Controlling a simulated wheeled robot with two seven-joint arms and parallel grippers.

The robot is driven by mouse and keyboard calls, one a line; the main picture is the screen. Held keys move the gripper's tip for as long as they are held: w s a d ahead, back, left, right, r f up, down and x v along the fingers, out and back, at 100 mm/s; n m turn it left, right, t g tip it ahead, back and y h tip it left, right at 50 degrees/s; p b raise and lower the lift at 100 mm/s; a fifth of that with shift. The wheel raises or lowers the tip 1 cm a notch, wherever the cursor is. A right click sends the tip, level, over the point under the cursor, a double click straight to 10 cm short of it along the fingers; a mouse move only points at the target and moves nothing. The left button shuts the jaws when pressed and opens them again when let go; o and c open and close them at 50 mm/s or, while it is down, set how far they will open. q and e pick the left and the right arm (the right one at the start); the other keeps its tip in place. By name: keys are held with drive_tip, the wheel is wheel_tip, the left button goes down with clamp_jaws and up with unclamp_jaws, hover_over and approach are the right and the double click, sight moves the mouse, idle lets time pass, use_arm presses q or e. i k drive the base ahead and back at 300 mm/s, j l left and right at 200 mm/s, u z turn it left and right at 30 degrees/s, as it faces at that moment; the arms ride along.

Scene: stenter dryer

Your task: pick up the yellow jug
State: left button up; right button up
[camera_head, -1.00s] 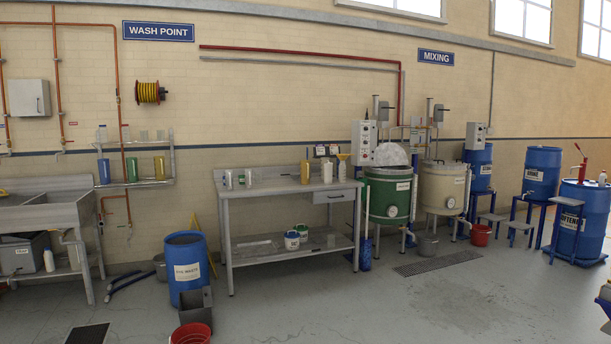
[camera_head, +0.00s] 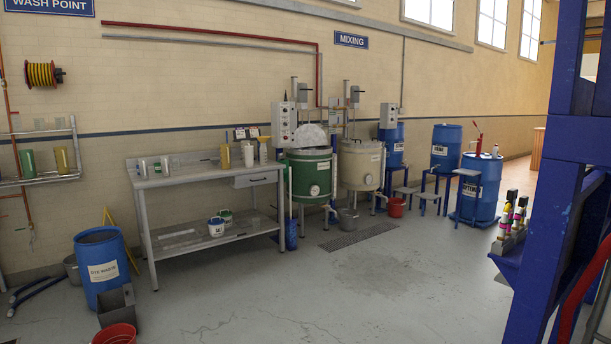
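A yellow jug-like vessel (camera_head: 62,160) stands on the lower wall shelf (camera_head: 40,181) at the far left. A green vessel (camera_head: 27,162) stands to its left on the same shelf. A smaller yellow container (camera_head: 225,157) stands on the grey workbench (camera_head: 190,179) near its back right part, beside a white bottle (camera_head: 248,155). The vessels are too small to make out handles. Neither of my grippers is in view.
A blue waste drum (camera_head: 101,270), a grey bin (camera_head: 116,306) and a red bucket (camera_head: 114,334) stand on the floor at lower left. A blue frame (camera_head: 550,200) fills the right side. The middle floor (camera_head: 330,285) is clear.

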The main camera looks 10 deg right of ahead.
sight(224, 148)
drive_tip(key=i+u, duration=0.2)
drive_tip(key=i, duration=4.6)
drive_tip(key=j, duration=0.1)
